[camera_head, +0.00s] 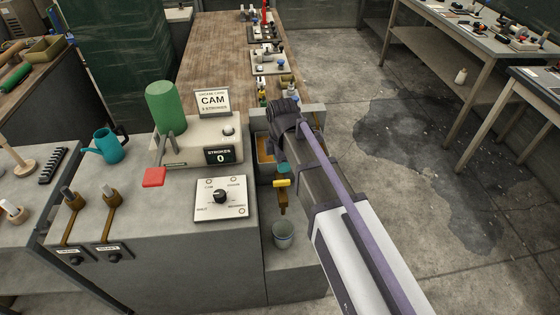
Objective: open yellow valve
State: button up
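The yellow valve handle (281,183) sits on a brass tap (283,203) at the front of a grey basin unit, near the picture's middle. The handle looks crosswise to the spout. A small teal part shows just above it. A grey bucket (284,236) stands on the ledge below the spout. My gripper (279,130) is above and behind the valve, over the basin, apart from the handle. Its dark body hides the fingers, so I cannot tell whether they are open or shut.
Left of the tap, a grey bench holds a control box with a dial (221,197), a green cylinder (164,106), a red pad (153,177), two levers (109,212) and a teal watering can (106,146). A wooden table (211,55) lies behind. Open floor is at right.

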aim_at(282, 181)
jog(key=shift+f+b, duration=3.95)
jog(key=shift+f, duration=0.05)
grip_shut()
